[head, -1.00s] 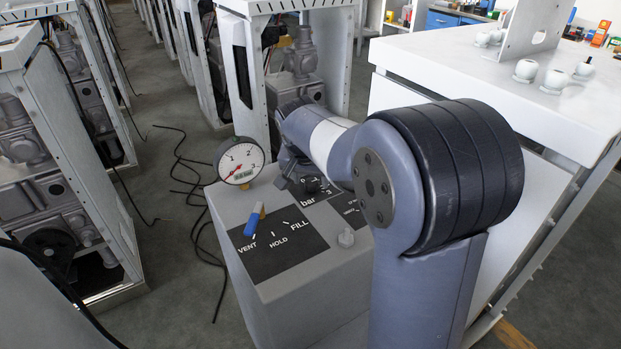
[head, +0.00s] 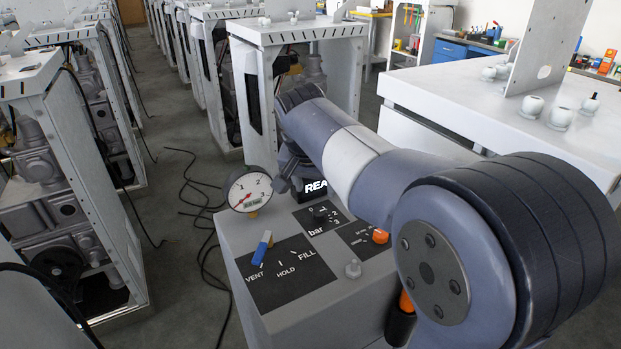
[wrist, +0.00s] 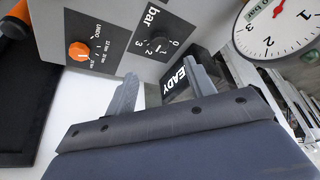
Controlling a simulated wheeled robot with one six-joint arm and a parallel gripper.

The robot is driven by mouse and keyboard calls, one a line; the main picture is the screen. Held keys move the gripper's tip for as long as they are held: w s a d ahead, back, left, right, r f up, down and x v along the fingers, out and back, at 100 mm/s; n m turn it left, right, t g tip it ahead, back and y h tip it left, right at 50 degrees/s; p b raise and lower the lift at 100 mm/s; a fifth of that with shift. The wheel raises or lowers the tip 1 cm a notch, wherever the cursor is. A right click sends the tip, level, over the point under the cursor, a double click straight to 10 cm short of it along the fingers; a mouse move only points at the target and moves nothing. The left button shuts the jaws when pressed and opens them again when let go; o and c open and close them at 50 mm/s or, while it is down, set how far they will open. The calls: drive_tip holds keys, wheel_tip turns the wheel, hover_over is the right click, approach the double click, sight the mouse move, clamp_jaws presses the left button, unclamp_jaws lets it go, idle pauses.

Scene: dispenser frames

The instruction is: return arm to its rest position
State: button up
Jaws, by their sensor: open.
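My gripper (wrist: 165,88) is open and empty, its two grey fingers apart in the wrist view. The console top carries a blue lever (head: 261,251) by VENT, HOLD and FILL, a black bar knob (head: 320,211) and an orange knob (head: 381,236). In the wrist view the bar knob (wrist: 158,44) and a black READY sign (wrist: 183,78) lie beyond the fingers; I cannot tell whether they touch anything.
White dispenser frames (head: 90,190) stand in rows at left and behind. A white cabinet (head: 450,95) with knobs on top is at right. Black cables (head: 190,185) lie on the grey aisle floor. An orange-and-black handle (head: 403,310) is beside the console, near my arm.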

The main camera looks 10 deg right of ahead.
sight(319, 212)
drive_tip(key=b+x, duration=0.1)
drive_tip(key=x, duration=1)
drive_tip(key=shift+r, duration=0.1)
